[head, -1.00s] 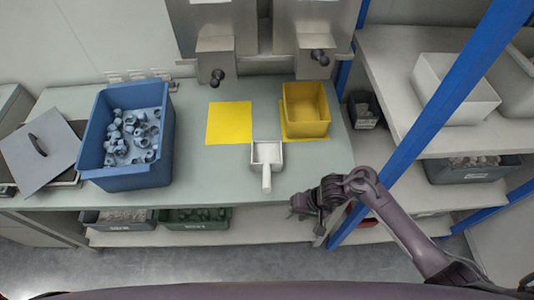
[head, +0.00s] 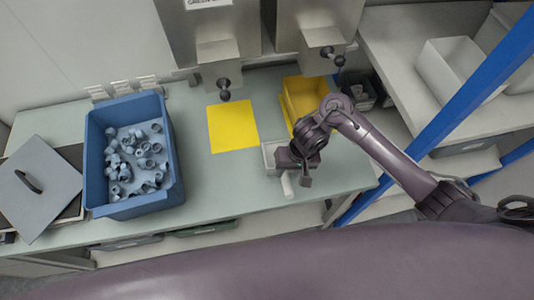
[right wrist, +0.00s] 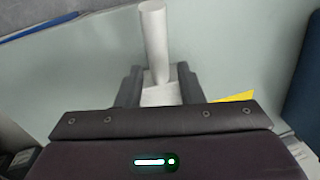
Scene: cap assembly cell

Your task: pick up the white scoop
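The white scoop (head: 287,186) lies on the grey-green table near its front edge, its handle pointing towards me. My right gripper (head: 294,170) is over the scoop and hides part of its pan in the head view. In the right wrist view, the scoop's handle (right wrist: 153,40) stretches away between and beyond the two dark fingers of my right gripper (right wrist: 159,84). The fingers stand apart, one on each side of the scoop, with gaps visible, so the gripper is open. My left gripper is not in view.
A blue bin (head: 102,185) of grey-blue fittings stands on the left of the table (head: 215,185). A yellow mat (head: 232,127) lies behind the scoop. A yellow bin (head: 305,92) stands behind my right arm. A blue post (head: 440,110) rises at the right.

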